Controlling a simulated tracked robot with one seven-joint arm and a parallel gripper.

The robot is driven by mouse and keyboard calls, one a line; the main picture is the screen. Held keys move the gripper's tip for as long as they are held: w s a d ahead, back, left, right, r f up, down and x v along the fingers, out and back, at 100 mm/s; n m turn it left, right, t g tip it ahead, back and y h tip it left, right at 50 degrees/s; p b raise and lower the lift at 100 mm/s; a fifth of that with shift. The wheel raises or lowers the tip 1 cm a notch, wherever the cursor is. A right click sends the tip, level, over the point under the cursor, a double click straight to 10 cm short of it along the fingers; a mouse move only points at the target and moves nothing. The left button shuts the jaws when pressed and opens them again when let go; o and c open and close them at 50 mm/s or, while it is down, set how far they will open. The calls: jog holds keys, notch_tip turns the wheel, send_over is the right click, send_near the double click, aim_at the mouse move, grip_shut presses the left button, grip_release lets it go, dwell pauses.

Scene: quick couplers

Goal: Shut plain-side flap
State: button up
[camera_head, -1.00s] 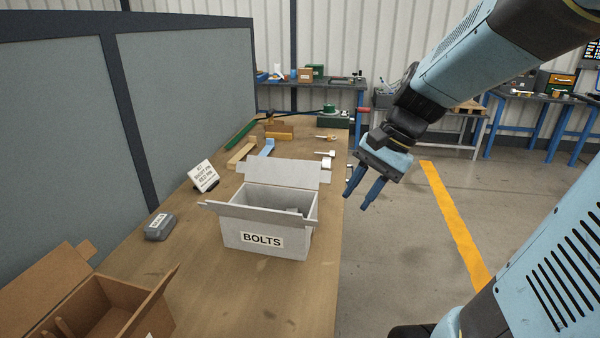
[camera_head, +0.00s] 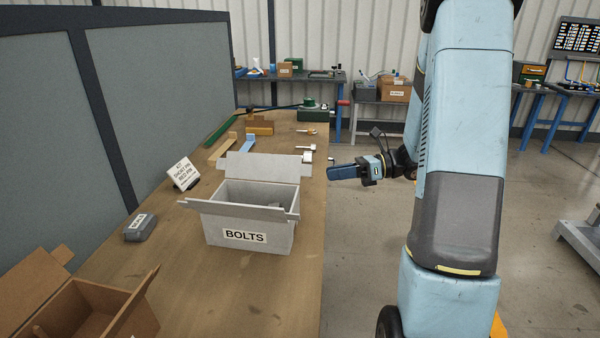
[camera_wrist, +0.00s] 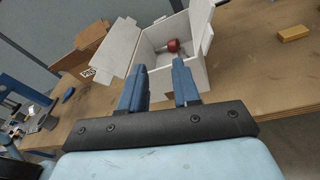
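A pale grey box (camera_head: 222,230) with a BOLTS label on its front stands on the bench, its top open. The flap on the far, unlabelled side (camera_head: 266,166) stands raised, leaning outward; it also shows at the right of the box in the wrist view (camera_wrist: 202,22). The label-side flap (camera_head: 240,210) is splayed outward, and shows at left in the wrist view (camera_wrist: 121,46). A red-headed item (camera_wrist: 173,45) lies inside. My gripper (camera_head: 332,173) is right of the box, roughly level, pointing left, touching nothing. Its fingers (camera_wrist: 158,85) are apart and empty.
An open brown carton (camera_head: 85,310) stands at the near left. A small sign (camera_head: 183,173) and a grey labelled block (camera_head: 140,228) are left of the box. Wooden, blue and yellow pieces (camera_head: 260,127) lie behind it. The bench in front of the box is clear.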

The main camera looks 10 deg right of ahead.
aim_at(301, 171)
jog(key=w+d+f+m+t, duration=0.4)
jog(key=d+m, duration=0.1)
jog(key=shift+y, duration=0.4)
jog(key=x, duration=1.4)
jog(key=shift+s+a+r, duration=0.15)
jog(key=shift+s, duration=0.25)
grip_shut()
dwell(0.3)
